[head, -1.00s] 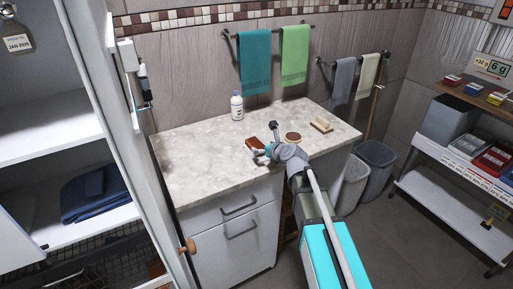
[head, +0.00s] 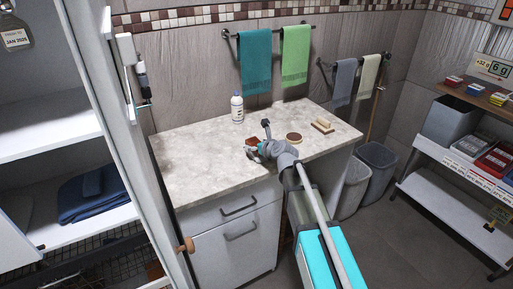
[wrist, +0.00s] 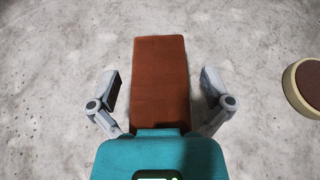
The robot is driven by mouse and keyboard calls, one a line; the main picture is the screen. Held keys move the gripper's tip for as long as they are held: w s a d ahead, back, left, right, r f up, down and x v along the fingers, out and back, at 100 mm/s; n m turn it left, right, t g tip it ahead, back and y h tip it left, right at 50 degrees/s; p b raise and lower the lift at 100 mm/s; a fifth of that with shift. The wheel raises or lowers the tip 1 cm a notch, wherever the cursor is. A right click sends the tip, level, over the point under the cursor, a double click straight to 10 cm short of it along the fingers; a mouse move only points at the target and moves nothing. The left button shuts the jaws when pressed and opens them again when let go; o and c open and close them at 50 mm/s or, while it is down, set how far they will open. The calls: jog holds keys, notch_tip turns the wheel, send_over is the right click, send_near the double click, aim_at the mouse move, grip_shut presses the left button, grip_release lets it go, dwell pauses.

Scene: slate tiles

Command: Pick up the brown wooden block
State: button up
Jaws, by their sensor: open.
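The brown block (wrist: 160,75), reddish brown and oblong, lies on the speckled pale countertop. In the wrist view it runs lengthwise up the picture, its near end hidden behind my gripper's teal body. In the head view only part of the block (head: 251,141) shows past my gripper (head: 261,148). My gripper is open above the counter, with one grey finger on each side of the block. In the wrist view both fingers (wrist: 161,88) stand apart from the block, with a gap on each side. Height above the counter is hard to tell.
A round tan-rimmed dark disc (wrist: 307,85) lies right of the block. A light wooden brush-like piece (head: 322,125) lies farther right, and a white bottle (head: 237,107) stands behind. The counter's left part (head: 195,165) is clear. An open cabinet is at left.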

dwell(0.3)
jog(key=c, duration=1.1)
jog(key=shift+a+r, duration=0.1)
jog(key=shift+r, duration=0.05)
notch_tip(320, 180, up, 3)
jog(key=p, duration=0.2)
jog(key=shift+f+p, duration=0.2)
jog(key=shift+p, duration=0.2)
jog(key=shift+s+d+r+p, duration=0.85)
jog(key=shift+s+r+p, duration=0.85)
jog(key=shift+s, duration=0.5)
jog(key=shift+s+d+r+p, duration=0.9)
jog(key=shift+s+r+p, duration=0.8)
jog(key=shift+s, duration=0.45)
jog(key=shift+s+d+r+p, duration=0.85)
jog(key=shift+s+r+p, duration=0.85)
jog(key=shift+s, duration=0.5)
